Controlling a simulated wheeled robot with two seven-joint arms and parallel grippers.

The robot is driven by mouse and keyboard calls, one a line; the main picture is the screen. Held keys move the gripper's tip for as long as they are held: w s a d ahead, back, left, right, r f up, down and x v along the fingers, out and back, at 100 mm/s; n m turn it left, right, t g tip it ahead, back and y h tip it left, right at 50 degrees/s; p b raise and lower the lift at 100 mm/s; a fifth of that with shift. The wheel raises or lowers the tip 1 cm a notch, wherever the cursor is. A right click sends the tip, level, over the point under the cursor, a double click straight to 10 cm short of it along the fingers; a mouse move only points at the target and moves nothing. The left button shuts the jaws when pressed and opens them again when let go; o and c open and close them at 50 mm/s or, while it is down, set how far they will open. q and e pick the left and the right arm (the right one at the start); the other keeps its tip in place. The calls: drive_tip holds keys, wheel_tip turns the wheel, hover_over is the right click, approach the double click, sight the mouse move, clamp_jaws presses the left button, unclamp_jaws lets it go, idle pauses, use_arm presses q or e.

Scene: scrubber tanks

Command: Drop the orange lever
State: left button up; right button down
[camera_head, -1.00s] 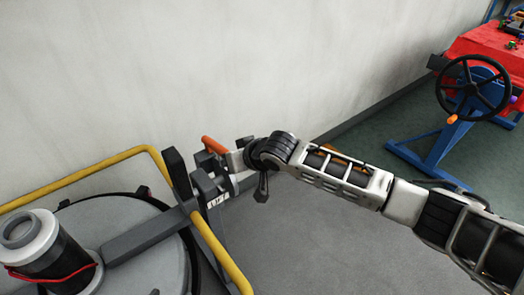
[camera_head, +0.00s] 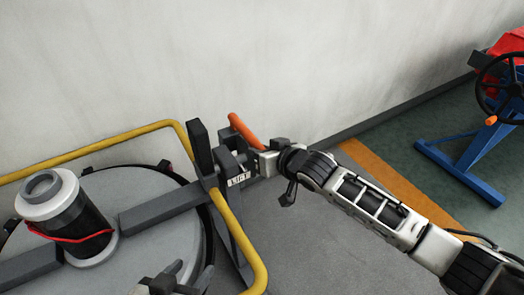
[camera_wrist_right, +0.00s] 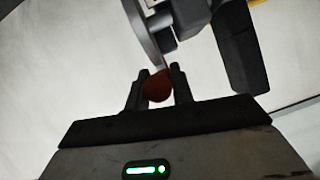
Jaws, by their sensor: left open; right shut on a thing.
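The orange lever (camera_head: 243,130) stands tilted beside the grey bracket at the tank's right side, its upper end pointing up and left. My right gripper (camera_head: 263,161) comes in from the right at the lever's lower part. In the right wrist view the gripper (camera_wrist_right: 158,83) is shut on the lever, whose reddish round end (camera_wrist_right: 158,90) shows between the two fingers. My left gripper (camera_head: 190,272) is at the bottom edge, over the tank, open and apart from the lever. Most of it is cut off by the frame.
A grey round tank lid (camera_head: 150,222) carries a black and white cylinder (camera_head: 67,217). A yellow rail (camera_head: 100,148) runs around it. A white wall (camera_head: 330,60) is close behind. A blue stand (camera_head: 465,160) with a black handwheel is at the far right.

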drive_tip(key=c, duration=1.2)
unclamp_jaws()
drive_tip(key=shift+f, duration=0.15)
drive_tip(key=p+v, duration=0.2)
drive_tip(key=v, duration=1.4)
drive_tip(key=shift+s+f, duration=0.1)
drive_tip(key=s+d+f+m+h, duration=0.2)
drive_tip(key=s+d+f+h, duration=0.1)
drive_tip(key=s+f, duration=0.9)
drive_tip(key=s+d, duration=0.1)
drive_tip(key=s, duration=0.1)
drive_tip(key=shift+s+h+p, duration=0.4)
